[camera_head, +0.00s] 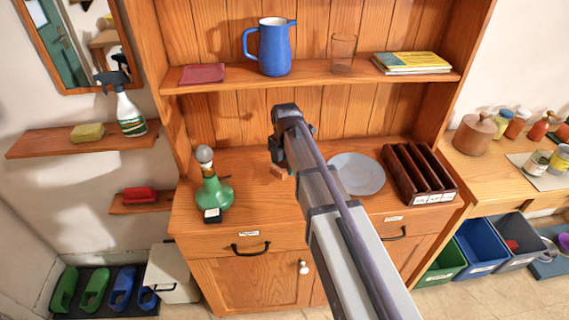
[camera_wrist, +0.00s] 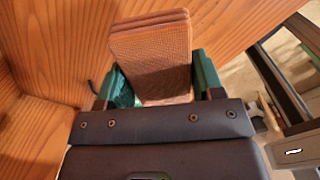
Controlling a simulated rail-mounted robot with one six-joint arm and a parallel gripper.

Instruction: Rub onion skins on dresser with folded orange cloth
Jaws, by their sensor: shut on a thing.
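A folded orange-brown cloth (camera_wrist: 152,62) with a woven face is clamped between the two teal fingers of my gripper (camera_wrist: 160,82) in the wrist view. Its stacked layers stick out beyond the fingers. In the head view the cloth (camera_head: 281,173) is a small patch below my gripper (camera_head: 279,160), low over the worktop of the wooden dresser (camera_head: 255,205). I cannot tell whether it touches the wood. I make out no onion skins in either view; my arm hides part of the worktop.
A green flask (camera_head: 214,190) stands left on the worktop. A grey plate (camera_head: 357,174) and a dark slotted rack (camera_head: 418,174) are at the right. The shelf above holds a blue jug (camera_head: 275,48), a glass (camera_head: 342,53) and books (camera_head: 411,63). Bare worktop lies between flask and cloth.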

